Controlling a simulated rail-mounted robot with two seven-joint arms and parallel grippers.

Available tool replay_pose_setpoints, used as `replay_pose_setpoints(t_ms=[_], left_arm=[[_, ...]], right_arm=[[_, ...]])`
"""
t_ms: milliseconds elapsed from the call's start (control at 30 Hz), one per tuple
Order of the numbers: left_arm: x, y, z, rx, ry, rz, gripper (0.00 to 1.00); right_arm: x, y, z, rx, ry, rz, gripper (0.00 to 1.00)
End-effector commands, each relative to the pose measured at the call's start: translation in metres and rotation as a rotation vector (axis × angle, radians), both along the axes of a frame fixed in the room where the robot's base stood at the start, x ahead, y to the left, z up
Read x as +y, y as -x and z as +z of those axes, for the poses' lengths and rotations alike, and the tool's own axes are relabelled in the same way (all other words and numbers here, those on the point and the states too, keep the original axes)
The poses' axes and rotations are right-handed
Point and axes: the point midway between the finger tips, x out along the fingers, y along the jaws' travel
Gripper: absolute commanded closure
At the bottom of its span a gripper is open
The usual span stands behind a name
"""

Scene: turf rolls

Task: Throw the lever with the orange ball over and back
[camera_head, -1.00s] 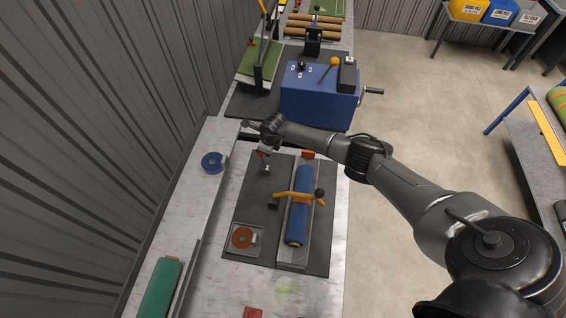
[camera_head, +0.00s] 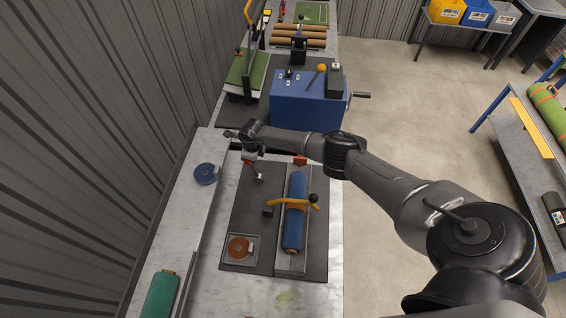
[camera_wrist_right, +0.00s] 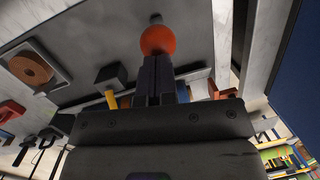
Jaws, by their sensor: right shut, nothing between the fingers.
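The lever (camera_head: 255,171) is a thin rod on the dark mat, leaning toward the upper left from a pale foot. In the right wrist view the orange ball (camera_wrist_right: 158,40) sits at the tips of my right gripper (camera_wrist_right: 159,63). The gripper's fingers are shut together with nothing between them. The ball is just beyond the tips, and I cannot tell whether they touch it. Most of the rod is hidden behind the ball there. My left gripper is not in view.
A blue roll (camera_head: 295,232) with a yellow-orange handle (camera_head: 285,203) lies on the mat's right. An orange disc (camera_head: 239,247) sits in a tray nearby. A blue machine (camera_head: 305,105) with a yellow-ball lever (camera_head: 321,68) stands behind. A blue disc (camera_head: 206,174) lies left.

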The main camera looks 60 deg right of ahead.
Motion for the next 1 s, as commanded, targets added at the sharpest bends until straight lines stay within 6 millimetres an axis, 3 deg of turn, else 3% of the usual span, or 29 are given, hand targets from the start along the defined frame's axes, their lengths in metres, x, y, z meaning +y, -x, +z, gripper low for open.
replay_pose_setpoints(t_ms=[400,1000], left_arm=[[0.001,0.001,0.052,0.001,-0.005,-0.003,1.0],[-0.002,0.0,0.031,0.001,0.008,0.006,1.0]], right_arm=[[-0.005,0.028,0.031,0.004,0.002,0.013,1.0],[-0.002,0.043,0.108,-0.001,0.0,0.012,1.0]])
